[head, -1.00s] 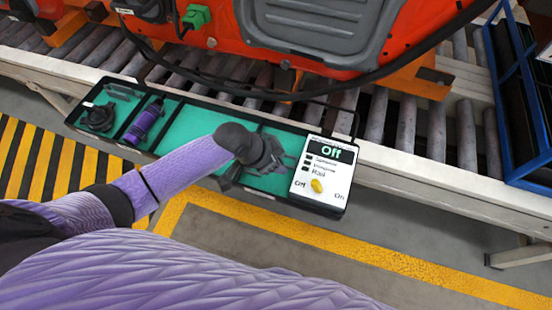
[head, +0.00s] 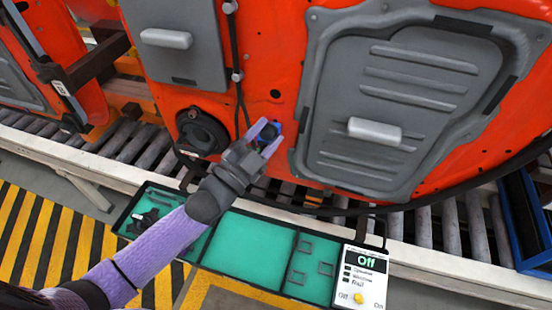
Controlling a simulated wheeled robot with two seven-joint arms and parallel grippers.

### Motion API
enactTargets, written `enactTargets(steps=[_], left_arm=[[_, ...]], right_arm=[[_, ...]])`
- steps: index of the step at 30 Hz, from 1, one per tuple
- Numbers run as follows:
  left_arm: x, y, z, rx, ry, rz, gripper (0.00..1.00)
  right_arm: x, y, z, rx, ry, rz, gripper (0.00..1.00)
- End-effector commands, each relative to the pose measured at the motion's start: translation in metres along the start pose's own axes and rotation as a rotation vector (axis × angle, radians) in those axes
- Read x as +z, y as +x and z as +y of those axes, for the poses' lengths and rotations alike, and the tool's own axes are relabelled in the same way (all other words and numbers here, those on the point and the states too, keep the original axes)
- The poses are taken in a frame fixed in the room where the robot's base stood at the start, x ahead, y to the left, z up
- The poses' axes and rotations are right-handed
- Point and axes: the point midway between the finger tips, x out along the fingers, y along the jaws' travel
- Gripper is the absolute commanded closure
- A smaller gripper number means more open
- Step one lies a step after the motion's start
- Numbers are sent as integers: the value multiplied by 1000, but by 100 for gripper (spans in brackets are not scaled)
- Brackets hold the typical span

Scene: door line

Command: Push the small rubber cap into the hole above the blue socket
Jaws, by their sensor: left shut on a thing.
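My left gripper (head: 267,138) is at the lower part of the orange door, left of the big grey panel. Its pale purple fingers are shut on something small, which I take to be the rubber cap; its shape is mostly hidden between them. Some blue shows at the fingertips, and I cannot tell whether it is the blue socket behind them. Just above the fingertips is a small dark round spot (head: 275,94) in the orange door, which looks like the hole. The fingertips are below that spot. My right gripper is not in view.
A black round part (head: 201,132) and a hanging dark cable (head: 237,75) are on the door left of the gripper. Below, a green-lined tray (head: 250,243) lies along the roller conveyor, partly behind my arm. A control box (head: 362,272) reading "Off" is at its right end.

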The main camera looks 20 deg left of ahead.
Motion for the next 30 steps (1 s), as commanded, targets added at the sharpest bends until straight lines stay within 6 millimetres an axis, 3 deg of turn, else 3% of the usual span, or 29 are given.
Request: enactTargets(steps=[1, 4, 16, 30], left_arm=[[-9, 1, -11, -22, 10, 13, 100], [-15, 0, -19, -50, 26, 31, 100], [10, 39, -19, -56, 29, 35, 100], [12, 50, -23, -54, 26, 32, 100]], right_arm=[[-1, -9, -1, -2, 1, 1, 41], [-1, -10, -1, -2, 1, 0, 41], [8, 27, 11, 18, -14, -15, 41], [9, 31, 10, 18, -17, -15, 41]])
